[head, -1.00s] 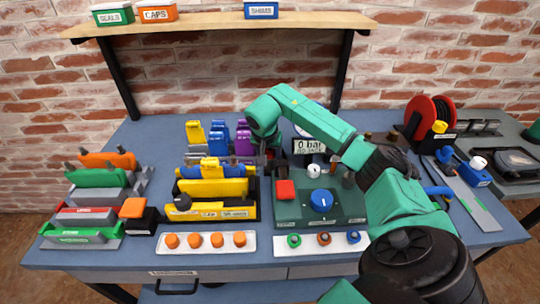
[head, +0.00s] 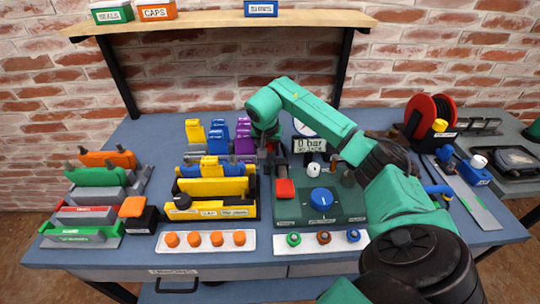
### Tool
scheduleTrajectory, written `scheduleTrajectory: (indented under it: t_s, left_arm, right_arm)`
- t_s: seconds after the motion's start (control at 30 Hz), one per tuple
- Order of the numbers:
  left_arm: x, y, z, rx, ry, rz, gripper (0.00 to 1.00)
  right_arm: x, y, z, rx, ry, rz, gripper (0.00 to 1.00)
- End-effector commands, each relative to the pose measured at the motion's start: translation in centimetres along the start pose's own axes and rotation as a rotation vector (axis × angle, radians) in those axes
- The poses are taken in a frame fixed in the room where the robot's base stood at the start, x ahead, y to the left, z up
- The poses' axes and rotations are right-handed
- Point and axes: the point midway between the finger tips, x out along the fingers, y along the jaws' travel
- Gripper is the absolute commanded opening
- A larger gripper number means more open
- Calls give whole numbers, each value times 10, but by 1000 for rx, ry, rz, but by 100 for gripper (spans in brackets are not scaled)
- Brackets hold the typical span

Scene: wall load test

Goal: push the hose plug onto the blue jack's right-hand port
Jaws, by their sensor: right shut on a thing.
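The blue jack (head: 236,170) lies in the yellow clamp stand (head: 250,208) at the middle left of the table. Yellow parts of the stand hide much of it. My right gripper (head: 268,163) reaches down just beyond the jack's right end. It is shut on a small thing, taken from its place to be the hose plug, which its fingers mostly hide. I cannot tell whether the plug touches the right-hand port. My left gripper is not in view.
A green test unit (head: 345,207) with a blue knob (head: 321,199) and a red button (head: 285,189) stands right of the stand. Its display (head: 309,145) reads 0 bar, no jack. Yellow, blue and purple blocks (head: 243,138) stand behind. A red reel (head: 430,114) is at right.

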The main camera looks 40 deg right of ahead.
Motion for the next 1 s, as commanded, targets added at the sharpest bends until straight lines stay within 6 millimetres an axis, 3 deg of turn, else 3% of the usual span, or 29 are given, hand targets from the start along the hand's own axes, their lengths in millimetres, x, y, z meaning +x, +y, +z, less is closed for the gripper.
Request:
scheduleTrajectory:
  t_s: [0.3, 0.5, 0.63, 1.0]
  left_arm:
    - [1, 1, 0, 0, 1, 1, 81]
    - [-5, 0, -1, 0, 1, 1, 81]
    - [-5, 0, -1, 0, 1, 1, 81]
    - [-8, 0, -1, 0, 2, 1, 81]
  right_arm:
    - [-106, -1, -45, 3, 5, -7, 0]
    - [-152, -1, -63, 1, 1, -3, 0]
    - [-161, 0, -66, 0, 0, -1, 0]
    - [-163, -3, -63, -3, 1, 0, 0]
